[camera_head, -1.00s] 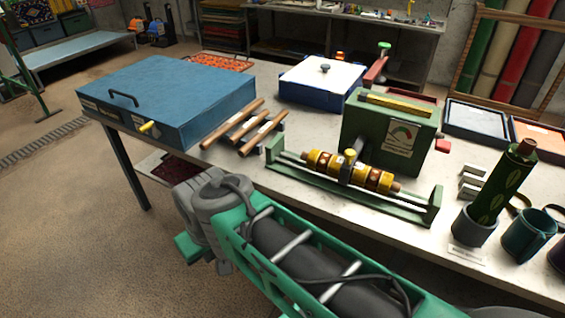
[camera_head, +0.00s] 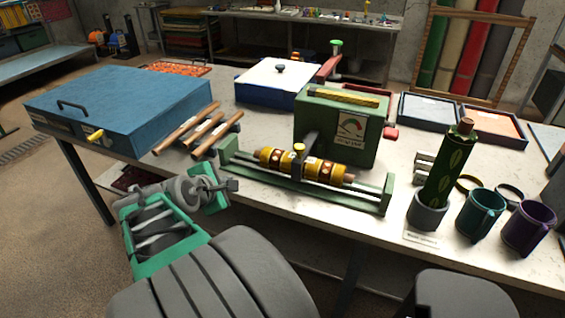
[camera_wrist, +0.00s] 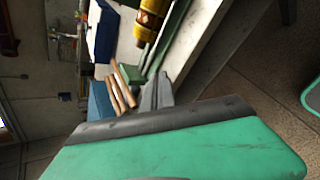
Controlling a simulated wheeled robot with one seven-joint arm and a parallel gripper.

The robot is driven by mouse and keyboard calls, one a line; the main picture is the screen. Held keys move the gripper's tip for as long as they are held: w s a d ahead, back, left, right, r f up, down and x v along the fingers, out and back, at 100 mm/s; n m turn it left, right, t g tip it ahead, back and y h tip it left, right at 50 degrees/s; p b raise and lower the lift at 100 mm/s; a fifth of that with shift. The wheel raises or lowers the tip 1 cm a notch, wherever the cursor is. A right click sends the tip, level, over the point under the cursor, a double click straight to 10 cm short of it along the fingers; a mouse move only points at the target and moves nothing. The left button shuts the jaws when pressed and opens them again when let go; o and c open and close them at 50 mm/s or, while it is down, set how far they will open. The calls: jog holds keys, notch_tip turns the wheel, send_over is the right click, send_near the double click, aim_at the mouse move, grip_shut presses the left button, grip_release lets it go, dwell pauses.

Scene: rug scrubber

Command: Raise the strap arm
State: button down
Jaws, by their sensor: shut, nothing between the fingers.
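The roller sits in a green frame (camera_head: 300,192) near the table's front edge. My gripper (camera_head: 231,186) is shut and empty, just in front of the frame's left end and apart from the strap arm. In the wrist view, the grey fingers (camera_wrist: 158,92) point up towards the table. The roller (camera_wrist: 148,22) shows at the top there; I cannot make out the strap arm.
A blue case (camera_head: 125,100) and several wooden rods (camera_head: 198,130) lie left of the frame. A pot (camera_head: 428,212) holding a green patterned cylinder (camera_head: 452,165), a teal mug (camera_head: 480,213) and a purple mug (camera_head: 528,228) stand to the right.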

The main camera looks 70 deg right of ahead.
jog(key=s+d+r+n+g+h, duration=0.2)
jog(key=s+d+r+n+g, duration=0.15)
jog(key=s+d, duration=0.45)
jog(key=s+x, duration=0.2)
jog(key=x, duration=0.7)
jog(key=shift+a+f, duration=0.2)
jog(key=shift+a, duration=0.2)
